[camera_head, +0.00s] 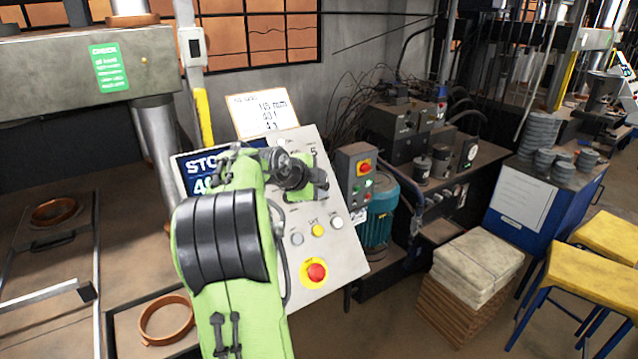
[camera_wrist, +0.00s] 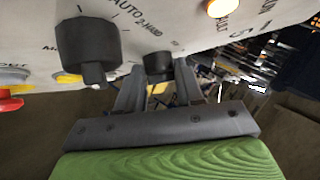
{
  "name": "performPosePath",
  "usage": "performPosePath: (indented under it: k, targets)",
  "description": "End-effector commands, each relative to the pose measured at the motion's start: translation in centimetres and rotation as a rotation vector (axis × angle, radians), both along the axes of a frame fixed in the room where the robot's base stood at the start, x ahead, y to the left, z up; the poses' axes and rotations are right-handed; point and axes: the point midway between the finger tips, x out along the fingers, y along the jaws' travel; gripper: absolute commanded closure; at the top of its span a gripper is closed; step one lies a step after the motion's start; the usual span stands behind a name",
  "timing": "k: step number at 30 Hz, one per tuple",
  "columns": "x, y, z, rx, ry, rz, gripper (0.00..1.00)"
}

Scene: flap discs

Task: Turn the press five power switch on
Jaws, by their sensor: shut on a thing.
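The press control panel (camera_head: 335,263) is a pale tilted plate marked 5 in the head view. My gripper (camera_wrist: 157,84) is at its upper part, and my green arm hides much of the panel. In the wrist view a small black knob (camera_wrist: 158,65) on the panel sits between my two grey fingers, which are shut on it. Whether this knob is the power switch I cannot read. A larger black selector knob (camera_wrist: 88,42), beside the words AUTO and 2-HAND, is left of it, apart from my fingers. Which way the held knob points is hard to tell.
A red emergency stop (camera_head: 316,272) on yellow is low on the panel, below a yellow button (camera_head: 317,230) and a white button (camera_head: 337,222). A grey switch box (camera_head: 347,162) stands close at the right.

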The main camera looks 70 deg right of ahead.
Motion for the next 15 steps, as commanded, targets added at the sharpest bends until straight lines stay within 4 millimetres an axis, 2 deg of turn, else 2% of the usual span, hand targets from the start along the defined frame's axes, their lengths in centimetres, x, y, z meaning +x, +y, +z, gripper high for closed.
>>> performPosePath:
  k: [8,9,11,15]
  targets:
    - [0.02,0.09,-0.39,0.010,0.000,-0.001,0.94]
    - [0.02,0.09,-0.39,0.010,0.000,-0.001,0.60]
    - [0.02,0.08,-0.38,0.009,0.000,-0.001,0.55]
    - [0.00,0.06,-0.27,0.006,0.001,-0.001,0.55]
